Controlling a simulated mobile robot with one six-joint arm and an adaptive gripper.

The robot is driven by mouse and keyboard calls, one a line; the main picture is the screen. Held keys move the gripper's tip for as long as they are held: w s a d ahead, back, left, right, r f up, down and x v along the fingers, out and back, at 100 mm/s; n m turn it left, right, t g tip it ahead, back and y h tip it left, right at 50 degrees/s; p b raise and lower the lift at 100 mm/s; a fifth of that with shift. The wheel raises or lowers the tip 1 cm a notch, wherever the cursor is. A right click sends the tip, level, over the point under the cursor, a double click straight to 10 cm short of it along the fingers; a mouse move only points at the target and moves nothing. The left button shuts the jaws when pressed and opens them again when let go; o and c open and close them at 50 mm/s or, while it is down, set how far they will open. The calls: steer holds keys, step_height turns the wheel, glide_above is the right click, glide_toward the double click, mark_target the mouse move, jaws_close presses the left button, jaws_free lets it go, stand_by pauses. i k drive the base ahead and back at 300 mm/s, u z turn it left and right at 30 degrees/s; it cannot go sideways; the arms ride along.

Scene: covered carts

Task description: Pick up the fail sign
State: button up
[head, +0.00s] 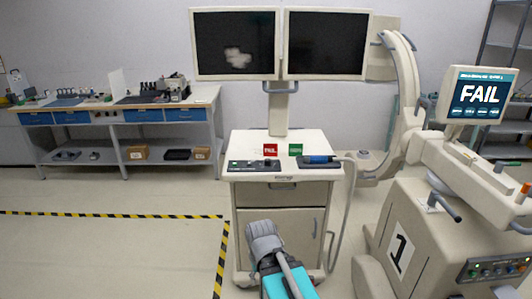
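A small red sign (270,149) with white lettering that appears to read FAIL stands upright on the top of the white cart (240,146), left of centre. A similar green sign (295,149) stands just to its right, with a gap between them. My arm, grey and turquoise, rises at the bottom centre in front of the cart, below and apart from the red sign. No gripper fingers can be made out.
A dark control panel (253,165) and a blue-topped device (318,160) lie on the cart. Twin monitors (236,44) rise behind it. A workbench (110,104) is at left; striped tape crosses the open floor.

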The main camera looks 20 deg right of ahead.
mark_target(269, 150)
steer(key=z, duration=0.1)
steer(key=i, duration=0.9)
steer(key=u, duration=0.1)
